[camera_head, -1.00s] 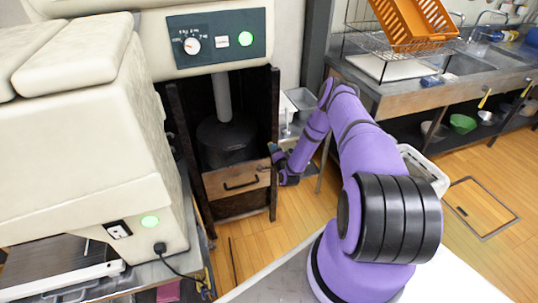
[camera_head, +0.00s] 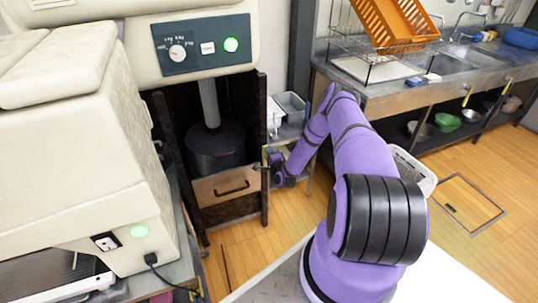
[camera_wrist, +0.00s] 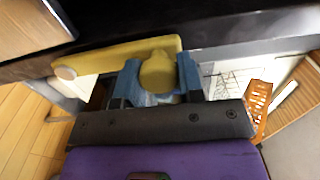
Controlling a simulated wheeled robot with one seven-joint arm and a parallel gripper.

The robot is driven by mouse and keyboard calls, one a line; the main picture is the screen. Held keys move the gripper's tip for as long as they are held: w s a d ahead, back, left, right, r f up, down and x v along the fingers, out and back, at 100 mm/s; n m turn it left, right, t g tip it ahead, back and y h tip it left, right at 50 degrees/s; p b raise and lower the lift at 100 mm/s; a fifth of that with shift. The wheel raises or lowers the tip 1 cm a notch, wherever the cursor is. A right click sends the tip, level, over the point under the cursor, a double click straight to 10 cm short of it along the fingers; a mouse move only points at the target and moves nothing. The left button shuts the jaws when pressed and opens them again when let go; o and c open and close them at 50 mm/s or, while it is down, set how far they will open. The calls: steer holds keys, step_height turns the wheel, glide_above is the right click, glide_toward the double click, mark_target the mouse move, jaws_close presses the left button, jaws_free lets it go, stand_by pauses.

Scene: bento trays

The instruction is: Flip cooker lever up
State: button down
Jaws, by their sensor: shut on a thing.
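The cooker is the cream machine with a dark control panel (camera_head: 200,46) in the head view. Its lever (camera_wrist: 125,54) is a yellow bar with a rounded knob, seen close up in the wrist view and running left to right along a dark edge. My gripper (camera_wrist: 157,82) has blue fingers on both sides of the knob and is shut on it. In the head view my gripper (camera_head: 272,160) is at the right edge of the dark cabinet under the panel, where the lever is mostly hidden and too small to make out.
A dark pot (camera_head: 216,148) and a wooden drawer front (camera_head: 228,187) are inside the cabinet. A cream machine (camera_head: 75,160) stands at the left. A steel sink counter (camera_head: 400,98) with an orange basket (camera_head: 395,22) is at the right. Open wooden floor lies at the right.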

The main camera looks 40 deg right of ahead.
steer(key=c, duration=0.8)
jaws_free()
steer(key=shift+d, duration=0.1)
steer(key=v, duration=1.1)
